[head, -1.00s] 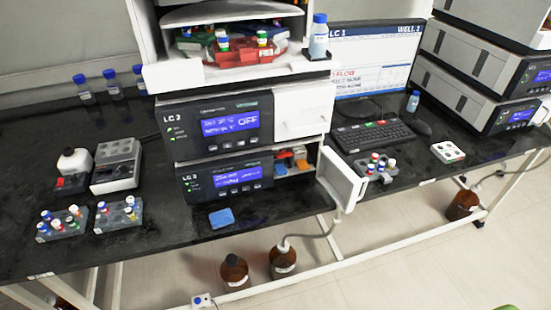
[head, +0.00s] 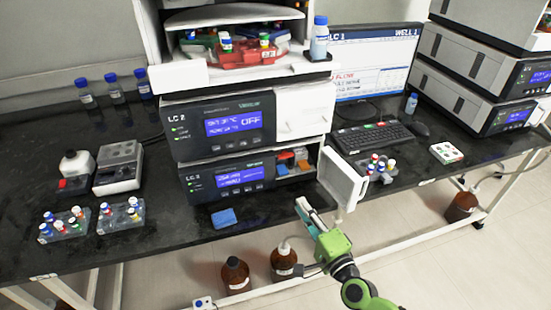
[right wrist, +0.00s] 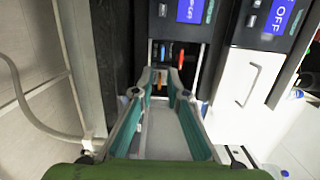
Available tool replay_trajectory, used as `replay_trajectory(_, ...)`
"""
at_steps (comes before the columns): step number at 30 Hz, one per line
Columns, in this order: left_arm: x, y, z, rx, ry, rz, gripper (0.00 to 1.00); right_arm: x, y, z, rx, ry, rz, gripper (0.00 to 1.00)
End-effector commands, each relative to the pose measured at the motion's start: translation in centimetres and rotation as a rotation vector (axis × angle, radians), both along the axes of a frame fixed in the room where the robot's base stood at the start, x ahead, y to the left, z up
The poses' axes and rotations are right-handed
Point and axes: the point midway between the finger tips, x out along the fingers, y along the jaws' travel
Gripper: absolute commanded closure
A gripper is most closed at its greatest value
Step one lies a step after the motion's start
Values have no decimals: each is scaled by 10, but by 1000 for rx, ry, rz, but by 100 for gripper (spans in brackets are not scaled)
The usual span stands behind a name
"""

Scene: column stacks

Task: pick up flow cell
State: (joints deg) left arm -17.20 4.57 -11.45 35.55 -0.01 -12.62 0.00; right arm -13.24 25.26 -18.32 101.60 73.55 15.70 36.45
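My right gripper (head: 304,207) is open and empty in front of and below this compartment. In the right wrist view, its teal-padded fingers (right wrist: 161,78) point toward the compartment, with an orange piece (right wrist: 160,88) showing between the fingertips, beyond them. My left gripper is not in view.
The compartment's white door (head: 342,180) stands open just right of my right gripper. A blue block (head: 223,218) lies on the black bench (head: 160,225) near its front edge. A vial rack (head: 376,172) stands right of the door. Brown bottles (head: 235,275) stand below the bench.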

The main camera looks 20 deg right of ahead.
Motion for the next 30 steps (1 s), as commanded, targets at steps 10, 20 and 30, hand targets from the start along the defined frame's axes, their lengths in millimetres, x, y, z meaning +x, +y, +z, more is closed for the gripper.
replay_trajectory(10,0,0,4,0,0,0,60,59,9,4,5,-5,0,86)
replay_trajectory(20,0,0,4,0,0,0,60,87,13,3,4,-3,0,86)
replay_trajectory(30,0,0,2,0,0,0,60,129,15,5,3,-2,0,86)
